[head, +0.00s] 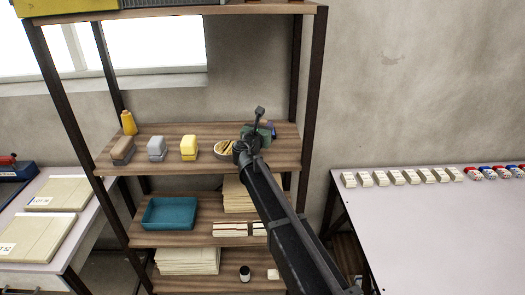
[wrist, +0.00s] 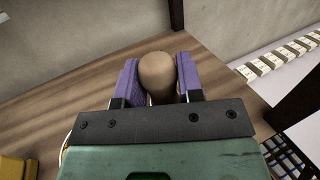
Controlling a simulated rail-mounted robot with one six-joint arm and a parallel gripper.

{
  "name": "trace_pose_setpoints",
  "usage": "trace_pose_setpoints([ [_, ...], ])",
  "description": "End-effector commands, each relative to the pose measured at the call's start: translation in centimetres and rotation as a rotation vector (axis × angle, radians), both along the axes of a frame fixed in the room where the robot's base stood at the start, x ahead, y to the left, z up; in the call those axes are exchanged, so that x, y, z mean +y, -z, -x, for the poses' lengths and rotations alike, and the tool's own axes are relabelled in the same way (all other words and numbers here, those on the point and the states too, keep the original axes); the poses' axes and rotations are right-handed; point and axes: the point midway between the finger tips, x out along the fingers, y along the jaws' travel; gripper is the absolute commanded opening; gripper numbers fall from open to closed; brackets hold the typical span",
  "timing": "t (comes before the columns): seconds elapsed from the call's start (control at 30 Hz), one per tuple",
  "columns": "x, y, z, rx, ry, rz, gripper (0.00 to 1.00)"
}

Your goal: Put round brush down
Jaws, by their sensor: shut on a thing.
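The round brush shows in the wrist view as a rounded tan wooden knob (wrist: 157,78). My gripper (wrist: 159,66) is shut on this knob, with a purple finger pad on each side. The lower part of the brush is hidden below the knob. In the head view my gripper (head: 268,131) is over the right end of the upper wooden shelf board (head: 205,134), and the brush cannot be made out there. I cannot tell whether the brush touches the board.
A dark shelf post (head: 313,95) stands close on the right.

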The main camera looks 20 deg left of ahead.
Motion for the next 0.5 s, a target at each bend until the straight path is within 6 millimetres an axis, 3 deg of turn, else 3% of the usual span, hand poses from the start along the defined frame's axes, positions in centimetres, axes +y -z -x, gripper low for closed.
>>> trace_pose_setpoints([
  [0.07,0.0,0.3,0.0,0.0,0.0,0.0,0.1],
  [0.27,0.0,4.4,0.0,0.0,0.0,0.0,0.1],
  [0.5,0.0,3.9,0.0,0.0,0.0,0.0,0.1],
])
